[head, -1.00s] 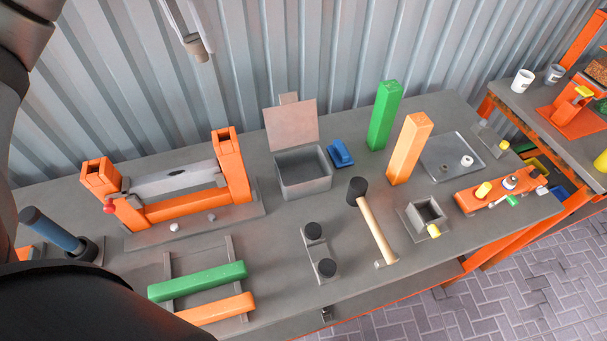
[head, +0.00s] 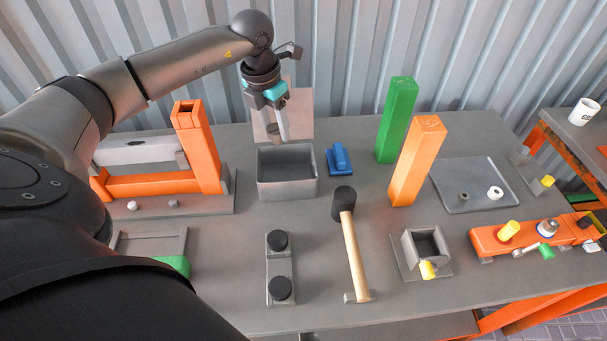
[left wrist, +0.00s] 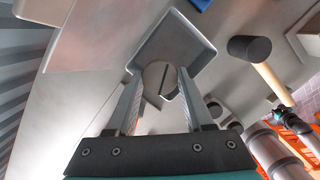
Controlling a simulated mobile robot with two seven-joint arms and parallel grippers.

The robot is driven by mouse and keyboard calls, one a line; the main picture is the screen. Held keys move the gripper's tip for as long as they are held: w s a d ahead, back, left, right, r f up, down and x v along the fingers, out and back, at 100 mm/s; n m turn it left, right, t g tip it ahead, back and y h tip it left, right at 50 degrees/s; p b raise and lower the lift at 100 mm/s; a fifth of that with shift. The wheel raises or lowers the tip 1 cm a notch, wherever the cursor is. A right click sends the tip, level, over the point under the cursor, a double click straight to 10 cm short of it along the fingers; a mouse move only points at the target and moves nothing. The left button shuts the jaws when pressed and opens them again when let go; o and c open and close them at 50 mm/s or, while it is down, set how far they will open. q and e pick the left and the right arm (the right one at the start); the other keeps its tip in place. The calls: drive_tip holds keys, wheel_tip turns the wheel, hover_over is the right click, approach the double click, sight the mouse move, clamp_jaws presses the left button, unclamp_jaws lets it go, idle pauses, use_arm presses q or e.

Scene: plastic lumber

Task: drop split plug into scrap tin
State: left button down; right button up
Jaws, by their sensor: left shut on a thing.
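The split plug (head: 273,132) is a small grey-brown cylinder held between the fingertips of my left gripper (head: 276,128). In the left wrist view the plug (left wrist: 158,78) shows its round end with a dark slit across it, between both fingers. The scrap tin appears to be the grey open box (head: 287,188) with a raised pinkish lid at its back. My left gripper is shut on the plug above the tin's back left part, pointing down. In the left wrist view the tin (left wrist: 207,45) lies behind the plug. My right gripper is not in view.
A blue block (head: 340,160) stands just right of the tin. A tall green post (head: 396,120) and an orange post (head: 416,165) stand further right. An orange frame (head: 198,150) stands left of the tin.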

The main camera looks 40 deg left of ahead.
sight(277, 144)
use_arm(q)
drive_tip(key=shift+w+d+f, duration=0.1)
drive_tip(key=shift+d+f, duration=0.05)
drive_tip(key=shift+f, duration=0.55)
drive_tip(key=shift+f+b, duration=0.5)
drive_tip(key=shift+b, duration=0.1)
wheel_tip(277, 144, down, 4)
drive_tip(key=b, duration=0.3)
drive_tip(key=shift+f+b, duration=0.3)
drive_tip(key=shift+f, duration=0.05)
drive_tip(key=shift+c, duration=1)
unclamp_jaws()
